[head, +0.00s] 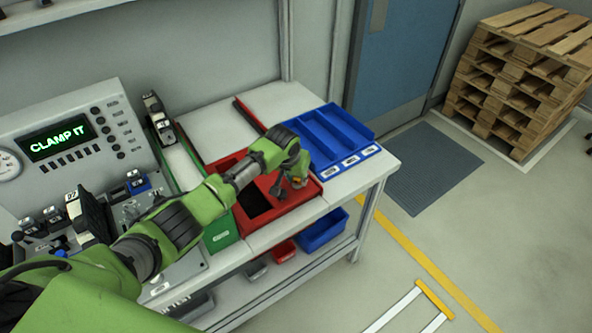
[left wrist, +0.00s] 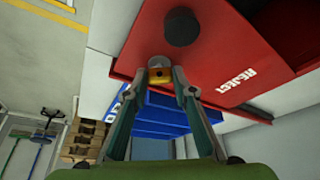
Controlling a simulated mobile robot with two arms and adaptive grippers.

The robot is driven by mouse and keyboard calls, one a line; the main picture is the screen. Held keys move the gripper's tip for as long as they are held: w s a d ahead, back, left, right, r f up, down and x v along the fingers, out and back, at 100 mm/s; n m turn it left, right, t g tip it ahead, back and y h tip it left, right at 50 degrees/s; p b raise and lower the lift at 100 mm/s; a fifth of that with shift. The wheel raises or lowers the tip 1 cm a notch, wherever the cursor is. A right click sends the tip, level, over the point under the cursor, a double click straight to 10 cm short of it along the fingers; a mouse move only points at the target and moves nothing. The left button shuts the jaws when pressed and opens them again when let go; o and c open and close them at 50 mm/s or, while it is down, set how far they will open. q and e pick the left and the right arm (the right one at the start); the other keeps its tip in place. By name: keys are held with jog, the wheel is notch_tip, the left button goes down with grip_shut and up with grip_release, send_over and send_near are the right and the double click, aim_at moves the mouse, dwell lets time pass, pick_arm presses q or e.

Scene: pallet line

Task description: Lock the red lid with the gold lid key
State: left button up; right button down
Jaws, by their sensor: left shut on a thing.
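My left gripper (head: 291,183) reaches over the red box with the red lid (head: 283,207) on the bench. It is shut on the gold lid key (left wrist: 158,78), which shows between the fingertips in the left wrist view, with a small grey round part at its end. The red lid surface (left wrist: 215,62) lies just beyond the key, with a dark round spot and white REJECT lettering. I cannot tell whether the key touches the lid. In the head view the arm hides part of the red box. My right gripper is not in view.
A blue divided tray (head: 325,140) stands right behind the red box. A green container (head: 222,235) is to its left. A control panel (head: 70,145) reading CLAMP IT stands at the left. Bins sit on the shelf below.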

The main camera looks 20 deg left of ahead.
pick_arm(q)
jog(key=n, duration=0.1)
jog(key=n+y+p, duration=0.1)
jog(key=n, duration=0.1)
jog(key=shift+d+r, duration=0.1)
jog(key=shift+d, duration=0.1)
jog(key=n+y, duration=0.1)
jog(key=n, duration=0.1)
jog(key=shift+n, duration=0.3)
jog(key=n, duration=0.1)
jog(key=n+g+y+b, duration=0.1)
jog(key=shift+w+d+f+n, duration=0.1)
jog(key=shift+f+n, duration=0.15)
jog(key=shift+n, duration=0.05)
jog(key=shift+r+n+g+y+b, duration=0.1)
jog(key=shift+n+g+y+b, duration=0.25)
jog(key=shift+n+b, duration=0.85)
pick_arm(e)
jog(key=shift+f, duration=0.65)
pick_arm(q)
jog(key=shift+n, duration=0.3)
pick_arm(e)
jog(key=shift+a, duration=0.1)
pick_arm(q)
jog(key=o, duration=1.1)
jog(key=shift+r, duration=0.1)
jog(key=v, duration=1.2)
